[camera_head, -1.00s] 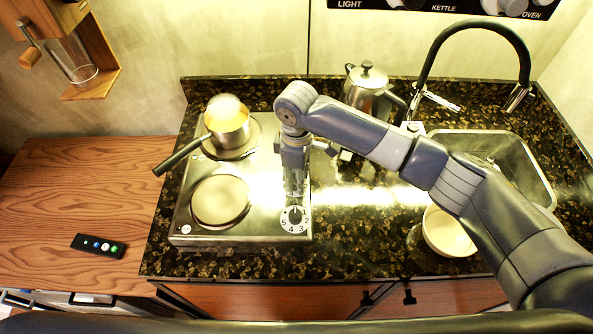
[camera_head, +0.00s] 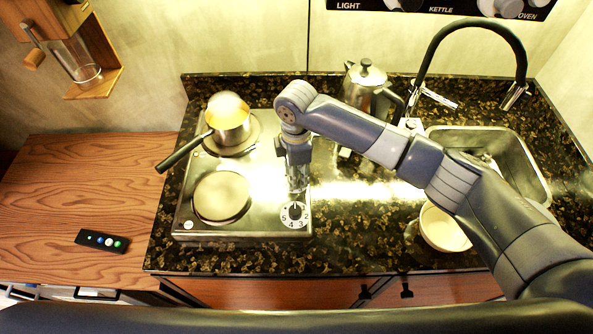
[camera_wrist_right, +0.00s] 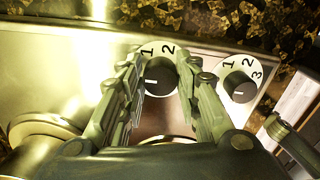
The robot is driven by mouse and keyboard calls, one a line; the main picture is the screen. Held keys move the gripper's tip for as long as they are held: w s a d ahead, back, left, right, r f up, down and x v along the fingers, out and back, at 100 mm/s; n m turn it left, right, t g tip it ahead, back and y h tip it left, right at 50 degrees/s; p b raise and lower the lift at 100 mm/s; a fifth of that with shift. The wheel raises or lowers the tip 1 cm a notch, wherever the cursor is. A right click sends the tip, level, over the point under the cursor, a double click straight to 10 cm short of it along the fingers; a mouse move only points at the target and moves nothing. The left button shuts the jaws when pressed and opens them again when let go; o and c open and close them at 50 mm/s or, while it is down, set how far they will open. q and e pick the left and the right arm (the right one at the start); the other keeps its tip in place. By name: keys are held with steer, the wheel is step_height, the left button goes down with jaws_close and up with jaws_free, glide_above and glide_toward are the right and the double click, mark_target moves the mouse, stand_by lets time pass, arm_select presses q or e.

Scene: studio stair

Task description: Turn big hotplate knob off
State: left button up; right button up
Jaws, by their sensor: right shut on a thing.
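The hotplate unit (camera_head: 250,225) is a steel box with two round plates, a front plate (camera_head: 221,196) and a back plate (camera_head: 254,131) under a pot. My right gripper (camera_head: 297,184) points down over its right side. In the wrist view, the right gripper (camera_wrist_right: 162,88) is shut on a black knob (camera_wrist_right: 160,76) with a white dial; the knob's white line points left. A second dial knob (camera_wrist_right: 238,87) stands free to the right of the fingers; it also shows in the head view (camera_head: 295,214), below the gripper. The held knob is hidden in the head view. My left gripper is not in view.
A pot (camera_head: 228,118) with yellowish content sits on the back plate, its handle sticking out left. A metal kettle (camera_head: 366,88), sink (camera_head: 520,150) and white bowl (camera_head: 443,228) are to the right. A remote (camera_head: 101,241) lies on the wooden counter (camera_head: 60,190).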

steer(key=o, duration=1.1)
steer(key=shift+c, duration=0.2)
steer(key=shift+r, duration=0.25)
step_height(320, 180, up, 12)
steer(key=shift+f, duration=0.25)
